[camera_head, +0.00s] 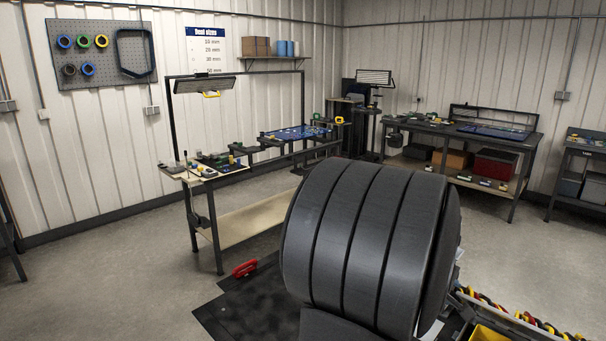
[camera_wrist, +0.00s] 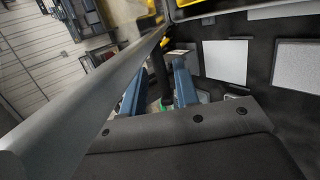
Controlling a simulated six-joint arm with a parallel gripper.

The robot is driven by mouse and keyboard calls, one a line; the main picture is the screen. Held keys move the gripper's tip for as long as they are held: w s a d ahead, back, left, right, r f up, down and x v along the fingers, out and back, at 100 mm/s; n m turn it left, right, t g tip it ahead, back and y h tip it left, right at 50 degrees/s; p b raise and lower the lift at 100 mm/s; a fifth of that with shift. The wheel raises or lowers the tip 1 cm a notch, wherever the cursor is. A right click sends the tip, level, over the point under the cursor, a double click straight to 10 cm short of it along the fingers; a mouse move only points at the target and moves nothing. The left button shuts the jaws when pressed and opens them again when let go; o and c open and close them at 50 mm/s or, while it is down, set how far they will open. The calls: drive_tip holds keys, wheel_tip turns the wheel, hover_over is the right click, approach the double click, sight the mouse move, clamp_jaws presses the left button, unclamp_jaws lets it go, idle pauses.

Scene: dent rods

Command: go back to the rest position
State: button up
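In the wrist view, my gripper (camera_wrist: 160,70) shows as two blue fingers standing apart with a gap between them. A dark upright rod-like thing (camera_wrist: 159,78) with a green part low down shows in that gap. It looks to be beyond the fingers, and I see no finger touching it. In the head view, a large dark ribbed part, likely my own arm, fills the centre foreground, and my gripper is not visible there.
In the wrist view, a grey bar crosses close on the left, and a dark panel with pale squares (camera_wrist: 285,65) stands on the right. In the head view, a workbench (camera_head: 240,213) stands behind left, another bench (camera_head: 505,145) at the back right, and a red-handled thing (camera_head: 245,269) lies on the floor mat.

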clamp_jaws()
idle(0.3)
